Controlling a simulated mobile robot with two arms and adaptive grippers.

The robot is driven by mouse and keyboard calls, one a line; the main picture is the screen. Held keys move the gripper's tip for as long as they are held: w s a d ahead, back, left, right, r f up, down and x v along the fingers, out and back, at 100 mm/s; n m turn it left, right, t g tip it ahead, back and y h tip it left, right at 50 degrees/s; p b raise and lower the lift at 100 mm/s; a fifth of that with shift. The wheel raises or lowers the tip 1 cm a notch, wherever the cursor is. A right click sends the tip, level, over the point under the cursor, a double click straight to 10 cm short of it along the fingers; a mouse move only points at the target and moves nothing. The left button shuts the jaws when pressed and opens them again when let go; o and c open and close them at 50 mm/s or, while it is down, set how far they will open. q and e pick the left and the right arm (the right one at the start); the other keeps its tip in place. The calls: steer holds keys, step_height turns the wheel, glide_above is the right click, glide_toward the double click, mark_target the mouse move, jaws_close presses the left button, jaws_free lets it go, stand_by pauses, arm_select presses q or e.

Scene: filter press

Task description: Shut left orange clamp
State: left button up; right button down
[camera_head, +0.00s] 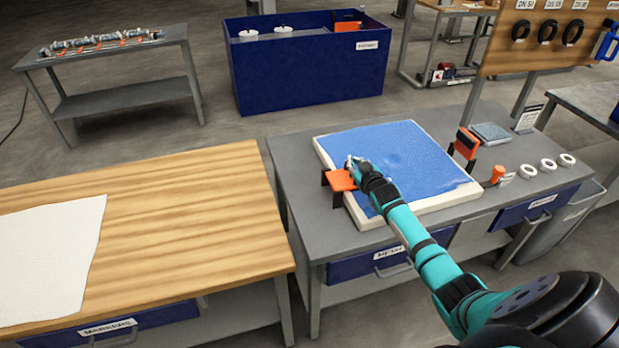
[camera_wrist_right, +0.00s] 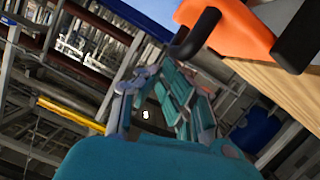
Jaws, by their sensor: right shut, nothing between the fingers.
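The left orange clamp (camera_head: 340,181) is at the left edge of a white-framed plate with blue cloth (camera_head: 410,150). Its orange part lies roughly flat, between black side brackets. My right gripper (camera_head: 351,162) is at the clamp's far side, over the plate's left edge, close to the orange part. Whether they touch is unclear. In the right wrist view the clamp (camera_wrist_right: 238,32) looms large at the upper right, with black parts, beyond my shut, empty gripper fingers (camera_wrist_right: 165,98). My left gripper is not in view.
A second orange clamp (camera_head: 465,143) stands raised at the plate's right edge. White rings (camera_head: 547,164) and a small orange cylinder (camera_head: 497,174) are at the grey table's right. A wooden table (camera_head: 190,230) stands at the left, across a narrow gap.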

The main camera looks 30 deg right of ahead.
steer(key=r+p, duration=0.2)
steer(key=r, duration=0.1)
steer(key=r+p, duration=0.2)
steer(key=shift+w+a+r, duration=0.1)
steer(key=shift+w+a, duration=0.15)
steer(key=shift+w, duration=0.05)
steer(key=f+b+v, duration=0.1)
steer(key=b+v, duration=0.1)
steer(key=v, duration=0.8)
steer(key=shift+s+f, duration=0.2)
steer(key=shift+d, duration=0.1)
